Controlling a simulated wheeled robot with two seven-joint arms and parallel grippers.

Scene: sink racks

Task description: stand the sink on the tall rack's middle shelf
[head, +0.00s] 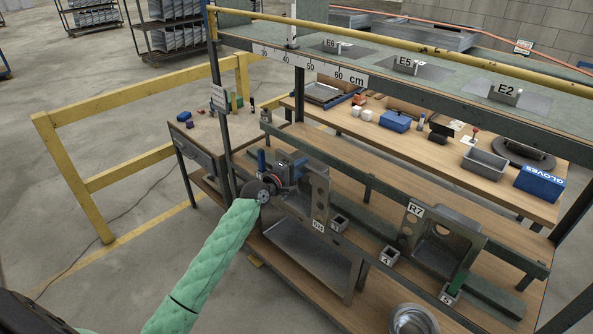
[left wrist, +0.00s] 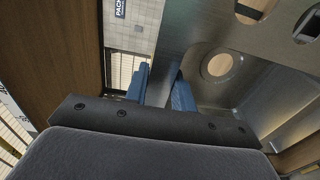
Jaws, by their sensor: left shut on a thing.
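A grey metal sink (head: 318,196) with holes in its face is at the left part of the tall rack's middle shelf (head: 376,205), upright or nearly so. My left gripper (head: 272,180) is at its left side. In the left wrist view, the blue fingers of my left gripper (left wrist: 162,88) are shut on the edge of the sink (left wrist: 215,65), whose round drain hole faces the camera. Whether the sink's lower edge rests on the shelf cannot be told. My right gripper is not in view.
Another sink labelled R7 (head: 437,240) stands farther right on the middle shelf. The shelf above holds plates labelled E6, E5 and E2 (head: 505,94). A yellow rail (head: 75,175) stands at the left.

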